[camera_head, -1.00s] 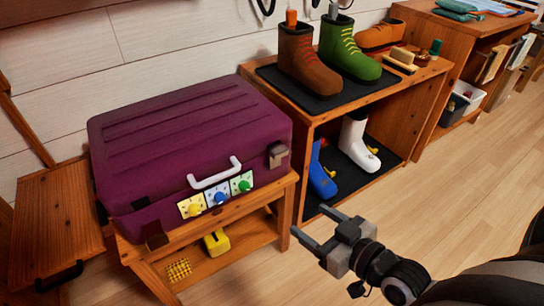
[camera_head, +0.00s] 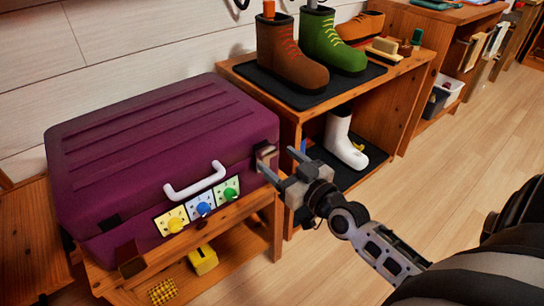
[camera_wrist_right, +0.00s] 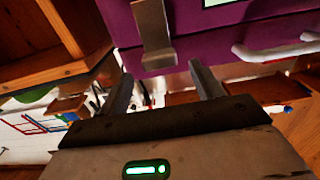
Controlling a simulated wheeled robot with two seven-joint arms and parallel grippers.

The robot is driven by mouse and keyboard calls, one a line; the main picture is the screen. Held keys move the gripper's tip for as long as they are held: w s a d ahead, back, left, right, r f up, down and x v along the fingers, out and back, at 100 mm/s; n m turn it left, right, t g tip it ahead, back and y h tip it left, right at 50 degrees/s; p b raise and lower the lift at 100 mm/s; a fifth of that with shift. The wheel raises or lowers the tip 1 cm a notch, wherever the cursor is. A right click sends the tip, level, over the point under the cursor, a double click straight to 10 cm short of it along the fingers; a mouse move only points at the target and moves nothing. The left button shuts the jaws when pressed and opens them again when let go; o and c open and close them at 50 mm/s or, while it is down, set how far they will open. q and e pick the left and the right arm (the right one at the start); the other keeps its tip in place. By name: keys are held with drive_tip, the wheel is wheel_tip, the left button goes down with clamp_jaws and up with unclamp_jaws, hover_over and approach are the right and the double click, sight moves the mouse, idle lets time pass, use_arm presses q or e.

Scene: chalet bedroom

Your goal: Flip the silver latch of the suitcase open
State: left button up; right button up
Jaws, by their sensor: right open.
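The purple suitcase (camera_head: 165,150) lies closed on a wooden bench, with a white handle (camera_head: 195,181) and yellow, blue and green dials on its front. A silver-beige latch (camera_head: 266,153) is at the right end of its front and looks upright against it. In the right wrist view the latch (camera_wrist_right: 154,35) is a grey bent plate just beyond the fingertips. My right gripper (camera_head: 280,162) is open and empty, close to the latch; contact cannot be told. In the wrist view its fingers (camera_wrist_right: 161,72) are spread on either side below the latch. My left gripper is out of view.
A dark brown corner piece or latch (camera_head: 130,259) is at the suitcase's front left. A wooden shoe shelf (camera_head: 398,98) with boots stands right of the suitcase, behind my right gripper. A yellow object (camera_head: 203,260) sits on the bench's lower shelf. The floor at right is open.

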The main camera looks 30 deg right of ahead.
sight(271, 154)
drive_tip(key=shift+w+a, duration=0.15)
drive_tip(key=shift+w, duration=1.55)
